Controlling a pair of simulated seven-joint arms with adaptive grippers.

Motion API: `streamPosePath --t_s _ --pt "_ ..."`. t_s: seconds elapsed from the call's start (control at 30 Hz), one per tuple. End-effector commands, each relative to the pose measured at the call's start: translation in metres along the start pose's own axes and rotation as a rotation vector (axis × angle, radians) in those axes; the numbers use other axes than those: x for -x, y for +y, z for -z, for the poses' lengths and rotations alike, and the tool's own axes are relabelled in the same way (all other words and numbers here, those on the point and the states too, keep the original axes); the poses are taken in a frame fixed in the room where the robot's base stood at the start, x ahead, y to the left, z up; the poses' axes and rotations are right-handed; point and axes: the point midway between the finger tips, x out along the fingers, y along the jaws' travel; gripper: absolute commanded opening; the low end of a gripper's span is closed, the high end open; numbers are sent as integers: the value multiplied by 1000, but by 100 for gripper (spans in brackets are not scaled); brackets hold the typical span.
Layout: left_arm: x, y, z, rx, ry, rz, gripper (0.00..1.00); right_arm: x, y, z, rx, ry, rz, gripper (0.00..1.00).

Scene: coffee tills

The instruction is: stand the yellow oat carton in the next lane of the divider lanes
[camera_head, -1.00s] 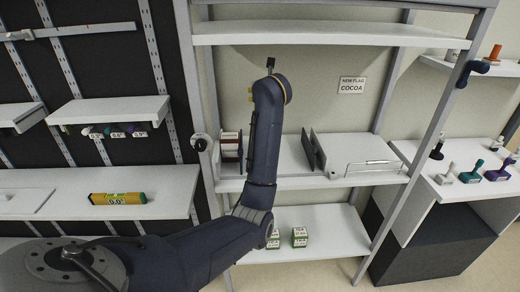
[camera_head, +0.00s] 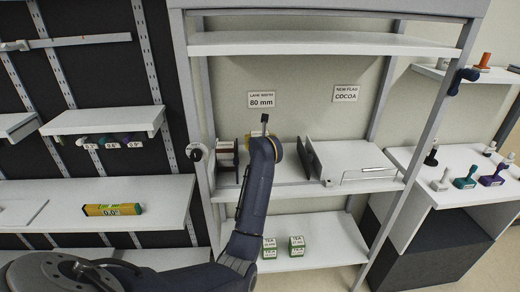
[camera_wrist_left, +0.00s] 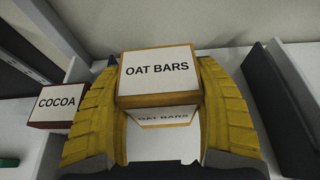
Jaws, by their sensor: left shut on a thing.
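The yellow oat carton (camera_wrist_left: 158,75), labelled OAT BARS, is between the yellow pads of my left gripper (camera_wrist_left: 160,110) in the left wrist view. The gripper is shut on it. A dark red COCOA carton (camera_wrist_left: 57,105) stands to its left, apart from it. A dark divider panel (camera_wrist_left: 282,112) is to the right. In the head view the divider (camera_head: 305,158) stands on the middle shelf, right of my left arm. My right gripper is in neither view.
Signs reading LANE WIDTH 80 mm (camera_head: 261,100) and COCOA (camera_head: 346,93) are on the back wall. TEA boxes (camera_head: 296,246) stand on the lower shelf (camera_head: 330,236). A yellow-green level (camera_head: 112,210) lies on the left counter. The upper shelf (camera_head: 330,44) is bare.

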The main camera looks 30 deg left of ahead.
Motion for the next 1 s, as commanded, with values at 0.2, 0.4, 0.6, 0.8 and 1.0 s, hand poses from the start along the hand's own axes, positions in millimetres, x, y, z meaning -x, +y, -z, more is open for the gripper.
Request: streamPosePath --t_s 0.2,0.4,0.6,0.8,1.0 --pt "-10 0 26 -2 3 0 33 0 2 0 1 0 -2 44" --pt "-14 0 34 0 1 1 33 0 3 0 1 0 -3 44" --pt "-14 0 34 0 0 1 33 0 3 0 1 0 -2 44" --pt "-15 0 37 -1 1 0 67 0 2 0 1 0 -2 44" --pt "-15 0 37 -1 1 0 89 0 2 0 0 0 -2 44"
